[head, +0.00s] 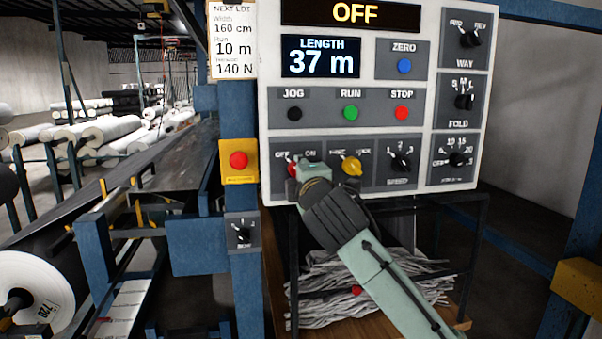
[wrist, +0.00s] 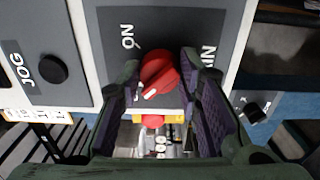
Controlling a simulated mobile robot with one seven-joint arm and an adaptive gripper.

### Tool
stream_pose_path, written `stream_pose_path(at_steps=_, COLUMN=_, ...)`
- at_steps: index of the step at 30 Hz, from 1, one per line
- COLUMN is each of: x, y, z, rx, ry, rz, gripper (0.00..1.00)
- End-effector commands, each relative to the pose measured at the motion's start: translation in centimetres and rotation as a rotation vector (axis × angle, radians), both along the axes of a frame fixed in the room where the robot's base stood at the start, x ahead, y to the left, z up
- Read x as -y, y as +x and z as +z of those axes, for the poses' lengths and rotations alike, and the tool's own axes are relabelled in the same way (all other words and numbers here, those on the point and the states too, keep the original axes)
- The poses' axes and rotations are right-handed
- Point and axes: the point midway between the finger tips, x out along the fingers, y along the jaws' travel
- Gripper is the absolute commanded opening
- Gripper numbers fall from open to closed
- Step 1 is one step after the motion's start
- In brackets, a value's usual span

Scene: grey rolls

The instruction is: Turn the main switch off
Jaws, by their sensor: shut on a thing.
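The main switch (head: 291,168) is a red knob at the lower left of the white control panel, under OFF and ON labels. My gripper (head: 304,172) covers part of it. In the wrist view the red knob (wrist: 161,72) sits between the two fingers of my gripper (wrist: 163,82), which is shut on it. The knob's white mark points down-left in that view, away from the ON label and toward the side where OFF lies. The OFF label is hidden there by a finger. The display (head: 355,13) at the panel's top reads OFF.
The yellow knob (head: 352,165) is close to the right of my gripper. A red button on a yellow plate (head: 239,175) is on the blue post to the left. JOG, RUN and STOP buttons sit above. Grey strips (head: 330,290) lie on a shelf below.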

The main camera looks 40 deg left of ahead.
Motion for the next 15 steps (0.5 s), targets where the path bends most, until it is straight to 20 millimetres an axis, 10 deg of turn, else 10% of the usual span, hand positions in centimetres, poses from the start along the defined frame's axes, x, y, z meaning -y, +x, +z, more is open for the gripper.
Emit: stream_pose_path(at_steps=15, x=-0.01, y=-0.01, z=-0.01, rx=-0.001, ry=0.001, rz=0.0, gripper=0.52)
